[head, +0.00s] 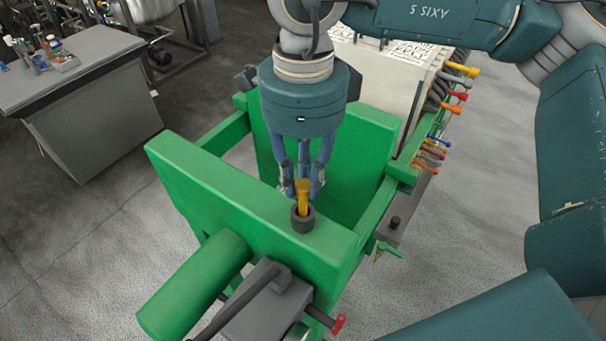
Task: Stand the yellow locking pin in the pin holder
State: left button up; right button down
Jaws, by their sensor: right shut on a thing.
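The yellow locking pin (303,194) stands roughly upright between the fingertips of my right gripper (302,184). The gripper points down and is shut on the pin. The dark round pin holder (303,223) sits on top of the green frame's front beam. The pin's lower end shows at the holder's opening, and the holder's rim surrounds it in this view. I cannot tell how deep the pin sits. My left gripper is not in view.
The green frame (195,168) surrounds an open gap behind the holder. Coloured handles (456,96) line its right side. A red-tipped lever (338,325) and a grey block (262,305) are at the front. A grey bench (90,110) with small items stands at left.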

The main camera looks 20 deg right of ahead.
jog(key=shift+f, duration=0.2)
jog(key=c, duration=1.4)
grip_release()
jog(key=shift+c, duration=0.2)
jog(key=shift+r, duration=0.2)
notch_tip(320, 180, up, 12)
jog(key=shift+f, duration=0.2)
